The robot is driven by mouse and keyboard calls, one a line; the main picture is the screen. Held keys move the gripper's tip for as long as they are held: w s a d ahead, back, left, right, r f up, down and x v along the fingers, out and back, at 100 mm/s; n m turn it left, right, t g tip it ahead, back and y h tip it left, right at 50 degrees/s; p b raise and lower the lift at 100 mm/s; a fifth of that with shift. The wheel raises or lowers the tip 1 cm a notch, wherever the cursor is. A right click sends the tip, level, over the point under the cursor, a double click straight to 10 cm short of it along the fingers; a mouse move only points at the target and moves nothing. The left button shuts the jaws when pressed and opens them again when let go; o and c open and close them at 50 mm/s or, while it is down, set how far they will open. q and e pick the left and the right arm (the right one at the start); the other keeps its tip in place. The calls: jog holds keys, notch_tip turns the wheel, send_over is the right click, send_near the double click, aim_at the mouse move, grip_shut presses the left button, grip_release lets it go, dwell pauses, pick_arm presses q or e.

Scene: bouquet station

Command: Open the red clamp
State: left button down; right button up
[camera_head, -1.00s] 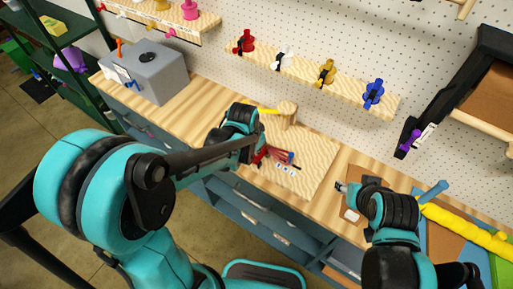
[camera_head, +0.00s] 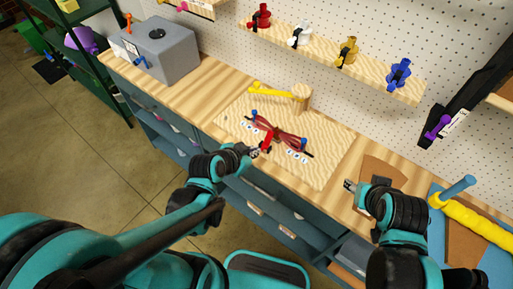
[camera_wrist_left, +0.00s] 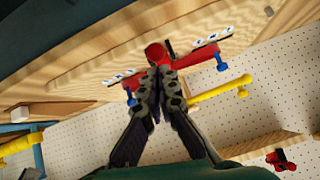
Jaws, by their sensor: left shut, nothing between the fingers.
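A red clamp (camera_head: 267,140) is at the middle of a reddish bundle (camera_head: 291,138) on the wooden board. Its red round end (camera_wrist_left: 156,52) shows in the left wrist view, just beyond my fingertips. My left gripper (camera_head: 251,151) is at the near side of the red clamp. In the left wrist view its fingers (camera_wrist_left: 156,78) are closed together and empty, and they cover part of the clamp. Whether they touch it I cannot tell. My right gripper (camera_head: 350,187) is at the right of the board; its finger opening is too small to tell.
A wooden board (camera_head: 330,153) lies on the bench, with a yellow-handled wooden mallet (camera_head: 300,97) behind the bundle. A grey box (camera_head: 160,52) stands at the left. A wall shelf (camera_head: 325,57) holds red, white, yellow and blue items. A blue-and-yellow tool area is at the right.

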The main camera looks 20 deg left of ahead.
pick_arm(q)
jog(key=shift+s+a+f+b, duration=0.2)
jog(key=shift+s+f+b, duration=0.2)
jog(key=shift+f, duration=0.2)
pick_arm(e)
jog(key=shift+f, duration=0.45)
pick_arm(q)
jog(key=shift+r, duration=0.1)
pick_arm(e)
jog(key=shift+r, duration=0.1)
